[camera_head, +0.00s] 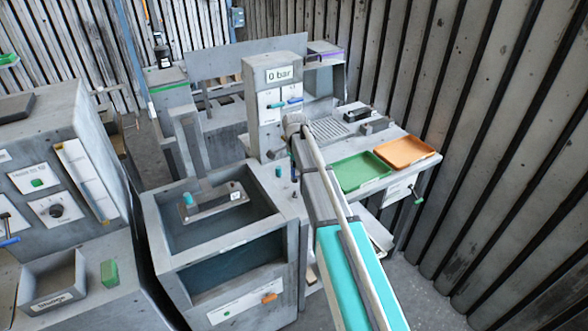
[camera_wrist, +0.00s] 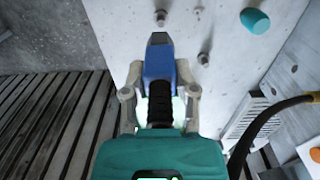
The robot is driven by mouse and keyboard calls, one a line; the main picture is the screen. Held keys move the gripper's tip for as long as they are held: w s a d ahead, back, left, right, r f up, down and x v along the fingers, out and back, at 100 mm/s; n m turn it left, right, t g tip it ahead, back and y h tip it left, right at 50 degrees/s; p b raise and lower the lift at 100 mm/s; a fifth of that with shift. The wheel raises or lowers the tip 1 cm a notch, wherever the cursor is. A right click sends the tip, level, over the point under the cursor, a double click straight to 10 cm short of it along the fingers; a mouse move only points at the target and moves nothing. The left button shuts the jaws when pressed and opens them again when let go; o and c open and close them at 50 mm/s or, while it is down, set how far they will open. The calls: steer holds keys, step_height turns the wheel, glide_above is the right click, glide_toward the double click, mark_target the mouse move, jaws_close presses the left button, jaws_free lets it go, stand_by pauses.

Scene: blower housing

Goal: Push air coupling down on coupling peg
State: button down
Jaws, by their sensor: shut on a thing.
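In the wrist view my gripper (camera_wrist: 160,92) is shut on the air coupling (camera_wrist: 158,68), a blue body with a dark grey tip and a black ribbed section between the fingers. The coupling lies over a light grey panel. One metal peg (camera_wrist: 160,17) stands just beyond its tip, apart from it in the picture. A second metal peg (camera_wrist: 203,58) stands to its right. I cannot tell which is the coupling peg, nor the coupling's height above the panel. In the head view my arm largely hides the gripper.
A teal knob (camera_wrist: 255,20) stands on the panel; a black cable (camera_wrist: 268,120) curves at the right. In the head view, a gauge column (camera_head: 278,76) reading 0 bar stands behind. A green tray (camera_head: 362,170) and an orange tray (camera_head: 405,152) lie right of my arm.

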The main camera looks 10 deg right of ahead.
mark_target(295, 181)
steer(key=shift+f, duration=0.2)
steer(key=shift+f+b, duration=1.85)
steer(key=shift+b, duration=0.15)
steer(key=shift+w+f+b, duration=0.1)
steer(key=shift+f+b, duration=1.45)
steer(key=shift+b, duration=0.05)
stand_by(2.0)
steer(key=shift+c, duration=1.5)
jaws_free()
steer(key=shift+r, duration=0.1)
